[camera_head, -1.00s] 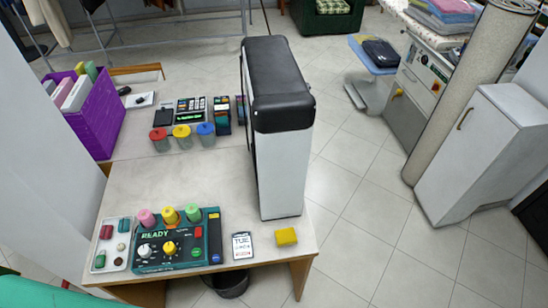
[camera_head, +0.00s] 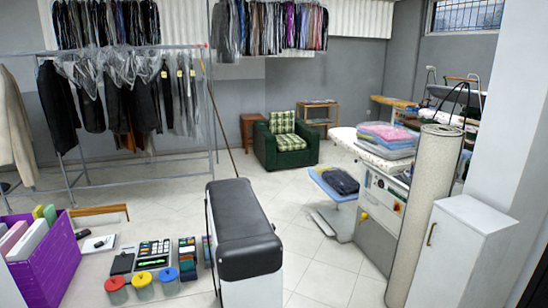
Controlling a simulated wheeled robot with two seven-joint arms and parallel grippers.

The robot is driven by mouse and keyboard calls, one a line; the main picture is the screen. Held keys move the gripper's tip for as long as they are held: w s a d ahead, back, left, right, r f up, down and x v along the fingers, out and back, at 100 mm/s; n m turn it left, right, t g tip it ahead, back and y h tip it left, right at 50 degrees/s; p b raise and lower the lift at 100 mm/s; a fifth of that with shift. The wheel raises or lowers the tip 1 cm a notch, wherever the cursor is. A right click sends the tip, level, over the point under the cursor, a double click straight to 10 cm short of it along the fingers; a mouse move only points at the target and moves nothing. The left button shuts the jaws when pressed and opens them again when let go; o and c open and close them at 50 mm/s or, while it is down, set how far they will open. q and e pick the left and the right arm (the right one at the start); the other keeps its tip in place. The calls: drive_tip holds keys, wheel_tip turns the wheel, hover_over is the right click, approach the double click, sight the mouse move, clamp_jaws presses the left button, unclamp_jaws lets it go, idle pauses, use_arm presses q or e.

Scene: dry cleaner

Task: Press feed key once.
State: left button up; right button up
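The teal control panel with the READY display, its knobs and its keys is below the bottom edge of the head view now, so I cannot see a feed key. Neither of my grippers is in view.
A tall white unit with a black top (camera_head: 245,236) rises at the bottom centre. Red, yellow and blue lidded jars (camera_head: 142,287) and a purple bin (camera_head: 50,271) are left of it. A rolled carpet (camera_head: 428,205) and white cabinet (camera_head: 460,250) stand right. Open tiled floor (camera_head: 318,240) lies between.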

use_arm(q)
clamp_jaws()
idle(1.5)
